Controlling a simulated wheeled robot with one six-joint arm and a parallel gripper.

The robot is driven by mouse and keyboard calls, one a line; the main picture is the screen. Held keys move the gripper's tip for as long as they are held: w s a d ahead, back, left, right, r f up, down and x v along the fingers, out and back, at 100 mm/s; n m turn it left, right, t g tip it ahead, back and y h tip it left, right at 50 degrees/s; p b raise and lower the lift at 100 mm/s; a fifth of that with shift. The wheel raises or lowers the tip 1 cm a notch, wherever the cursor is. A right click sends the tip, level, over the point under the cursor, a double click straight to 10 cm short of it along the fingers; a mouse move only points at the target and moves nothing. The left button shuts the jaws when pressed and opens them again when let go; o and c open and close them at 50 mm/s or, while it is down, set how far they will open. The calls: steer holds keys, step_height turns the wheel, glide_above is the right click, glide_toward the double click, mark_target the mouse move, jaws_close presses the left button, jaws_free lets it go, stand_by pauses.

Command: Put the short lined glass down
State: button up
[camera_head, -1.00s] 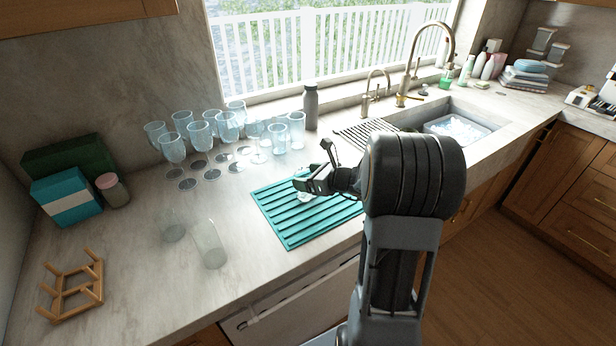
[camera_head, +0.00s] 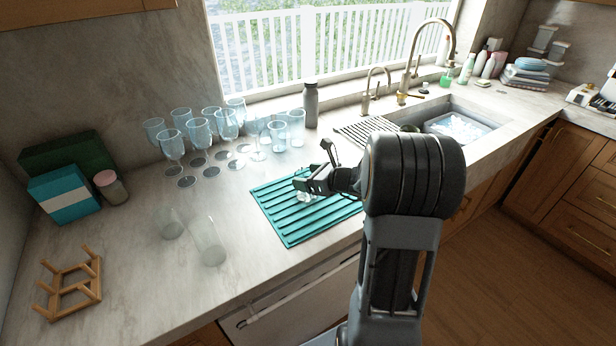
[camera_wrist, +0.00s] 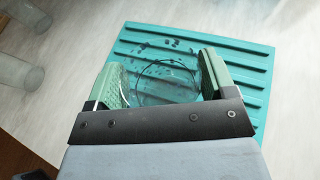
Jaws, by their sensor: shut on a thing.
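My gripper (camera_head: 310,180) is over the teal ribbed drying mat (camera_head: 285,227). In the wrist view, the two green-padded fingers of my gripper (camera_wrist: 165,80) are shut on a clear round glass (camera_wrist: 163,72), with the mat (camera_wrist: 255,62) below it. In the head view only a small part of the glass (camera_head: 303,196) shows under the fingers. The glass is close to the mat; I cannot tell whether it touches it. Its lines are hard to make out.
Several stemmed and plain glasses (camera_head: 172,146) stand behind left of the mat. Two clear tumblers (camera_head: 208,242) stand left of it. A wooden rack (camera_head: 72,285), a teal box (camera_head: 66,195) and a pink-lidded jar (camera_head: 110,188) are further left. A grey bottle (camera_head: 310,105) stands behind.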

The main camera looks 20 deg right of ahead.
steer(key=o, duration=1.4)
steer(key=v, duration=1.3)
steer(key=shift+s+d+b, duration=0.15)
steer(key=shift+s+b, duration=0.15)
steer(key=shift+s, duration=0.05)
steer(key=shift+r, duration=0.1)
steer(key=s+f+n+g, duration=0.1)
steer(key=n, duration=0.1)
steer(key=s+a+f+n+g, duration=0.1)
steer(key=f+n, duration=0.1)
steer(key=s+f+n+g, duration=0.1)
steer(key=n+g, duration=0.1)
steer(key=n, duration=0.1)
steer(key=shift+s+a+f+h, duration=0.4)
steer(key=s+a+r+n+g+h, duration=0.1)
steer(key=s+a+n+g+h, duration=0.1)
steer(key=a+n, duration=0.5)
steer(key=s+a+r+n+g+h, duration=0.2)
steer(key=a+n, duration=0.6)
steer(key=n, duration=0.8)
steer(key=shift+s+h, duration=1.1)
steer(key=shift+s, duration=0.15)
